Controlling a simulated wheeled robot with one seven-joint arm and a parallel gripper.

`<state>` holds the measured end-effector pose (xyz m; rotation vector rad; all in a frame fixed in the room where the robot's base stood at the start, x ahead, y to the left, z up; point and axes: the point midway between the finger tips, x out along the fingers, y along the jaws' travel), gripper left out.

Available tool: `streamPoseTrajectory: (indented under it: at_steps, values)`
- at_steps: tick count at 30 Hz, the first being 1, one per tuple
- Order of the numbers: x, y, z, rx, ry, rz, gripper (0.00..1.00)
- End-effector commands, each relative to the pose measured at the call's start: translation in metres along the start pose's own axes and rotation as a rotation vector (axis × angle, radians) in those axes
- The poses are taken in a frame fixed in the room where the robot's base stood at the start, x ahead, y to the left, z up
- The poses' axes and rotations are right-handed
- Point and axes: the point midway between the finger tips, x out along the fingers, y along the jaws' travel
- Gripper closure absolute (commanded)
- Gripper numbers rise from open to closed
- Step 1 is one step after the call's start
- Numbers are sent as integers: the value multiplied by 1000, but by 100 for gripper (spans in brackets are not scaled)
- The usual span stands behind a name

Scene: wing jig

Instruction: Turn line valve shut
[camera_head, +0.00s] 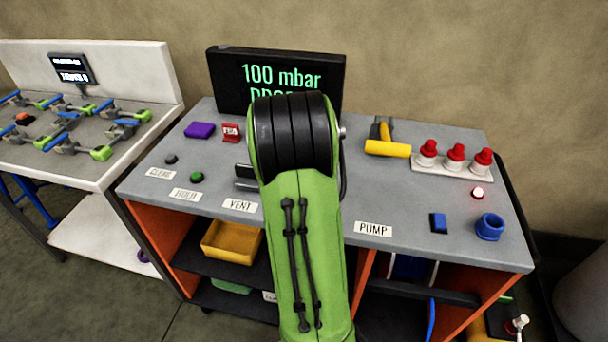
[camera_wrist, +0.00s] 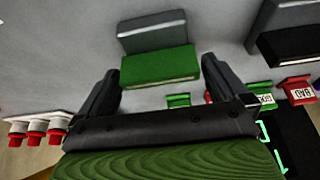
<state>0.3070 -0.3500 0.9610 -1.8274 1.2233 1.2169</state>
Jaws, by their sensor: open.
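My gripper (camera_wrist: 163,84) is open in the wrist view, its two dark fingers spread apart. A green block with a pale edge (camera_wrist: 160,66) lies ahead of the opening, with a grey block (camera_wrist: 152,30) directly beyond it. I cannot tell for sure whether these are the line valve, and no label on them shows. Nothing is visibly held. In the head view my arm hides the gripper and the middle of the bench. A yellow-handled piece with a dark body (camera_head: 388,148) lies right of my arm; I cannot tell if it is a valve.
The grey bench (camera_head: 330,262) carries a display reading 100 mbar (camera_head: 278,76), a purple block (camera_head: 199,130), a red tag (camera_head: 231,132), red-capped items (camera_head: 455,155), a blue ring (camera_head: 489,227) and a small blue block (camera_head: 438,223). Another workbench (camera_head: 100,180) stands left.

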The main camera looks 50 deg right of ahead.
Motion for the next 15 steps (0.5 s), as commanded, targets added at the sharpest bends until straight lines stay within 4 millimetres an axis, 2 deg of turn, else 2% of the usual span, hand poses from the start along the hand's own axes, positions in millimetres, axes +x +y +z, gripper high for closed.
streamPoseTrajectory:
  at_steps: [5,15]
  values:
    - [-35,-1,-2,-1,6,-4,0]
    - [-129,-1,-2,0,6,-4,0]
